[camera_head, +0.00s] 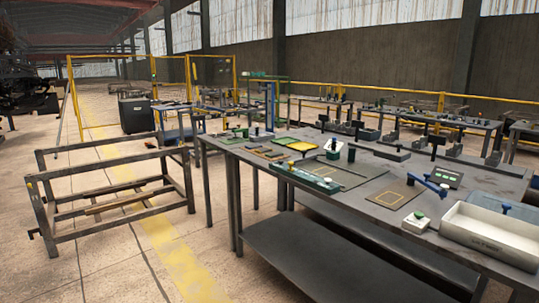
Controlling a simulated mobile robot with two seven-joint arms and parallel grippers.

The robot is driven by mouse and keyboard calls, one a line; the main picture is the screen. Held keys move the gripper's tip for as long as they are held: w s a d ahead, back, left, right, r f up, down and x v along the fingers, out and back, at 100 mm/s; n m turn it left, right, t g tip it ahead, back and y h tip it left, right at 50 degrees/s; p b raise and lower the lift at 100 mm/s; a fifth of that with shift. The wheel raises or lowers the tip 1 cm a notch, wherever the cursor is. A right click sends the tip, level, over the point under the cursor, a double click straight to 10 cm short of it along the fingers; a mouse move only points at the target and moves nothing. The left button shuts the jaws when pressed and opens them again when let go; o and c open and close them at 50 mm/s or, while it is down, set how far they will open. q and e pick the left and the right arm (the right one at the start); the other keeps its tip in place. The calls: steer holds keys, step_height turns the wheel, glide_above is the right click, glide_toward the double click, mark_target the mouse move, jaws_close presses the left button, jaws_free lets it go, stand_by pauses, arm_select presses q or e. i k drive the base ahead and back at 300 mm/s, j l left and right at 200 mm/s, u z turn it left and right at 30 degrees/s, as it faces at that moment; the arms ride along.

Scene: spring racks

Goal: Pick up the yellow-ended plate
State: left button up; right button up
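I cannot pick out a yellow-ended plate for certain in the head view. Neither of my grippers is in view.
The workbench top holds a white bin (492,235), a small white box with a green button (416,223), a blue-handled tool (428,184) and a dark mat with a yellow square (393,195). Floor with a yellow stripe (175,255) lies open between rack and bench. Yellow fencing stands behind.

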mark_target(266, 149)
steer(key=i+j+u, duration=0.35)
steer(key=i, duration=0.25)
steer(key=i+u, duration=0.3)
steer(key=i, duration=0.25)
steer(key=i+j, duration=0.15)
steer(key=i, duration=1.25)
steer(key=i+j+z, duration=0.15)
steer(key=i+z, duration=0.25)
steer(key=i+j+z, duration=0.3)
steer(key=i+z, duration=0.15)
steer(key=i, duration=0.15)
